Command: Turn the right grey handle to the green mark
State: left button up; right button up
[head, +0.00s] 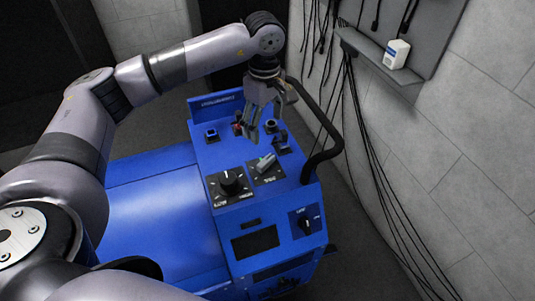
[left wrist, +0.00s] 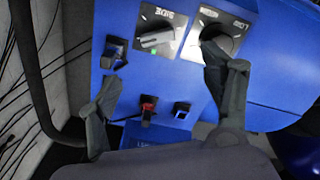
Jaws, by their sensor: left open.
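The grey handle (head: 265,161) sits on a dark dial plate on the blue console. In the left wrist view the handle (left wrist: 157,39) lies nearly level, slightly tilted. My left gripper (head: 262,118) is open and empty over the console, behind the handle in the head view. In the left wrist view its fingers (left wrist: 160,70) are spread wide, and one fingertip overlaps the black knob (left wrist: 210,32) in the picture. Contact cannot be told. My right gripper is not in view.
Beside the handle is a black dial knob (head: 230,182). A smaller black switch (head: 306,224) is on the console front. A red control (left wrist: 148,108) and blue switches (left wrist: 181,109) are near the gripper. A black bent bar (head: 330,130) rises at the console's right side, near hanging cables.

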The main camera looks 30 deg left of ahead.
aim_at(266, 160)
pick_arm(q)
jog(key=f, duration=0.5)
jog(key=f+p, duration=0.1)
jog(key=f, duration=0.3)
jog(key=f+p, duration=0.1)
jog(key=f, duration=0.4)
jog(key=shift+w+f, duration=0.3)
jog(key=shift+w, duration=0.05)
jog(key=shift+c, duration=0.5)
jog(key=shift+a, duration=0.1)
jog(key=c, duration=1.1)
jog(key=shift+o, duration=0.2)
